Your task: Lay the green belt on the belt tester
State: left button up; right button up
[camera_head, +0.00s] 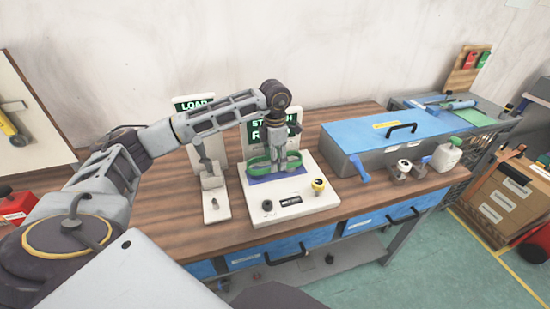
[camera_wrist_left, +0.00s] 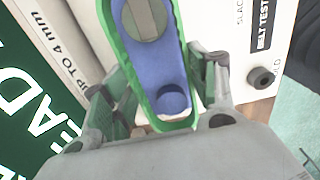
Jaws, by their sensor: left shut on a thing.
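The green belt (camera_head: 258,163) is a loop at the middle of the white belt tester (camera_head: 312,201), over its blue pad (camera_head: 271,177). My left gripper (camera_head: 277,160) points down from above, shut on the belt. In the left wrist view, my left gripper's fingers (camera_wrist_left: 162,82) flank the green belt (camera_wrist_left: 122,40). The belt's outline surrounds a blue plate (camera_wrist_left: 160,65) with a grey round post (camera_wrist_left: 147,18) and a blue round part. Whether the belt rests on the tester or hangs just above it, I cannot tell. My right gripper is out of view.
A load tester (camera_head: 213,205) with a sign stands left of the belt tester. A blue-lidded case (camera_head: 385,135) is to the right, with small metal parts (camera_head: 405,170) and a white bottle (camera_head: 446,154) near it. A yellow knob (camera_head: 318,185) sticks up from the tester.

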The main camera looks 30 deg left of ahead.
pick_arm(q)
jog(key=shift+f+b, duration=1)
jog(key=shift+f, duration=0.55)
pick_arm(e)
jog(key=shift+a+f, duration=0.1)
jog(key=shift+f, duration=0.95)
pick_arm(q)
jog(key=o, duration=1.1)
jog(key=shift+r, duration=0.1)
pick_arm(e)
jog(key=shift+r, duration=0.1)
